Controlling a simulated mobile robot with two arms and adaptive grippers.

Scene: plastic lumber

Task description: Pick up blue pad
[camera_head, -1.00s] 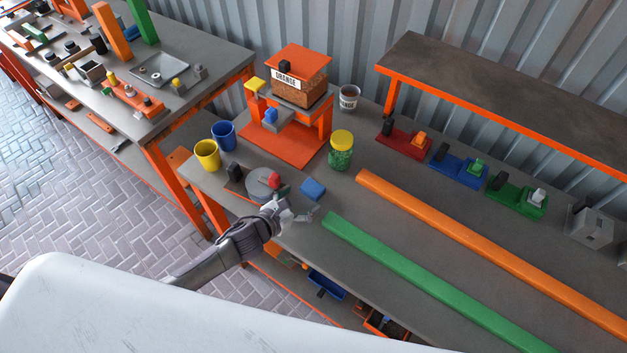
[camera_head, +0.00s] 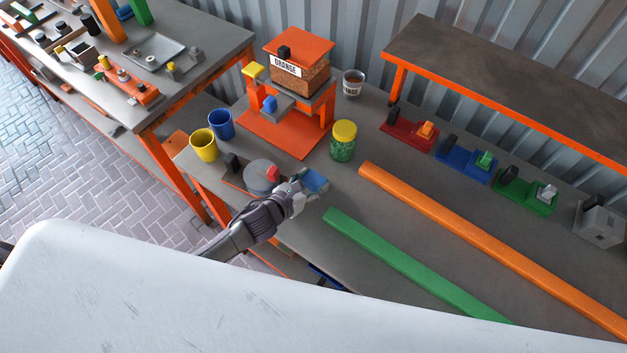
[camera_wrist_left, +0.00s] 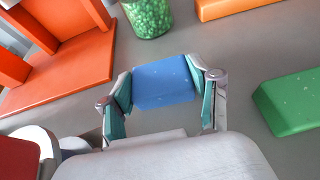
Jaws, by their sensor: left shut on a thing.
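The blue pad (camera_head: 315,181) is a small flat block over the grey workbench, to the right of the round grey scale-like device. It also shows in the left wrist view (camera_wrist_left: 164,83), between the two fingers. My left gripper (camera_head: 308,186) comes in from the left and is shut on the pad's two sides; its fingers show in the left wrist view (camera_wrist_left: 163,90). I cannot tell whether the pad is touching the bench. My right gripper is not in view.
A green plank (camera_head: 410,262) and an orange plank (camera_head: 480,235) lie to the right. A jar of green pellets (camera_head: 342,149) stands behind the pad. An orange press-like stand (camera_head: 276,133), a yellow cup (camera_head: 204,146) and a blue cup (camera_head: 221,125) are at the back left.

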